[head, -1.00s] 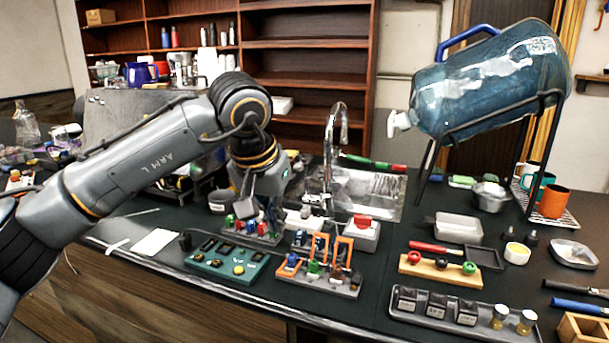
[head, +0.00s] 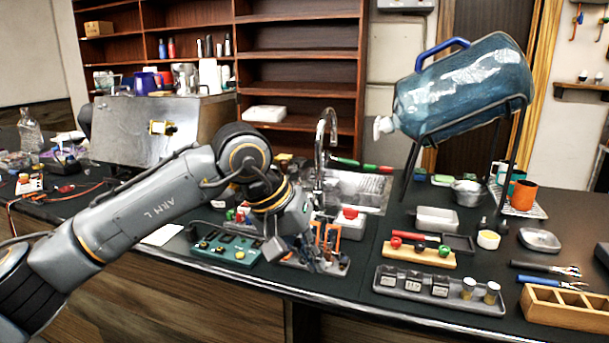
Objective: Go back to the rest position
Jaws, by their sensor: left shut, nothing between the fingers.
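My left arm comes in from the left, and its gripper (head: 318,262) points down over the grey tray (head: 340,267) with orange clips near the counter's front edge. The gripper is shut and holds nothing that I can see. Its fingertips overlap the clips in the picture, and I cannot tell if they touch. The arm hides part of the counter and some small parts behind it. My right gripper is not in view.
A green control board (head: 226,249) lies left of the gripper. A sink (head: 358,190) with a tall tap (head: 325,140) is behind. A big blue water bottle (head: 465,88) lies tilted on a black stand. A metal brewer (head: 150,130) stands at the back left.

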